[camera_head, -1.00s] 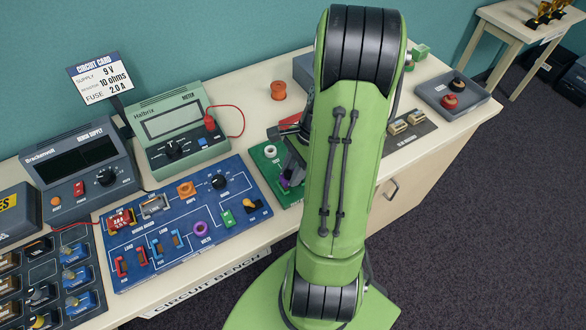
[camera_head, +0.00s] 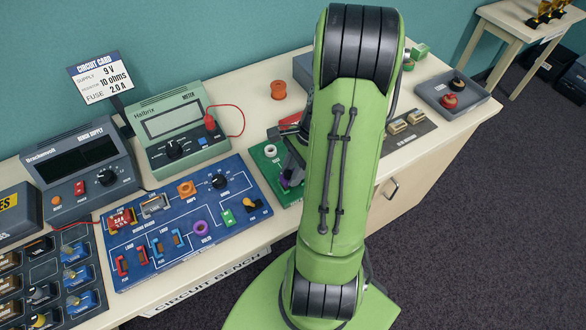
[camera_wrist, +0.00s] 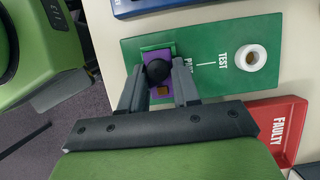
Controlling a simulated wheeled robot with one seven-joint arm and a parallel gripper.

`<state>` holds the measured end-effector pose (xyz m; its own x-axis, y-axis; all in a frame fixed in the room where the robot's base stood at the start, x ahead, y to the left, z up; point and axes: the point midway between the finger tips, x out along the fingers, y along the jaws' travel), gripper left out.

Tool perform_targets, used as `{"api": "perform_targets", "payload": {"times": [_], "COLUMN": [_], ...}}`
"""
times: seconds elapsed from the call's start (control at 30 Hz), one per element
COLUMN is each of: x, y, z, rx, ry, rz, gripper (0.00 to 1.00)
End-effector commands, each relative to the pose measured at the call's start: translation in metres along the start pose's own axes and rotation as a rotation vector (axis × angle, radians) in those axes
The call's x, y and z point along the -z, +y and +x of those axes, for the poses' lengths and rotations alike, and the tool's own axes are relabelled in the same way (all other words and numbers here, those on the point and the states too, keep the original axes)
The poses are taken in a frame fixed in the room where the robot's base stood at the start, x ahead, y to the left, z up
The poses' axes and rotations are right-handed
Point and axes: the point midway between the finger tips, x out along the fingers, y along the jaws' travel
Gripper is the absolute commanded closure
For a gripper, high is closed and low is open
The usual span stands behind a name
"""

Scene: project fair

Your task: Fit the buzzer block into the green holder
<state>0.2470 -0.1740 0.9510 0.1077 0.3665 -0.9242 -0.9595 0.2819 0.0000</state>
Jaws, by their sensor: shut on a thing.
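The buzzer block (camera_wrist: 159,83) is purple with a round black top and a small orange patch. It sits at the green holder on the green test board (camera_wrist: 217,80). Slivers of the holder's green rim (camera_wrist: 156,46) show beside the block in the wrist view; how deep the block sits I cannot tell. My gripper (camera_wrist: 160,88) is shut on the block, one finger on each side. In the head view my arm hides most of the gripper and board; a bit of purple (camera_head: 285,183) shows beside a finger.
A white-ringed hole marked TEST (camera_wrist: 251,58) is on the same board. A red tray marked FAULTY (camera_wrist: 276,125) lies beside it. The blue circuit board (camera_head: 215,235) is left of the green board. A meter (camera_head: 175,130) and a bench supply (camera_head: 85,165) stand behind.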

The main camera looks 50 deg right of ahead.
Motion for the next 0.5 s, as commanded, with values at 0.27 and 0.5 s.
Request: {"api": "perform_targets", "payload": {"times": [0.27, 0.5], "x": [0.0014, 0.0026], "y": [0.0001, 0.0001], "z": [0.0037, 0.0064], "rx": [-0.001, -0.001], "ry": [0.000, 0.000], "rz": [0.000, 0.000], "gripper": [0.99, 0.99]}}
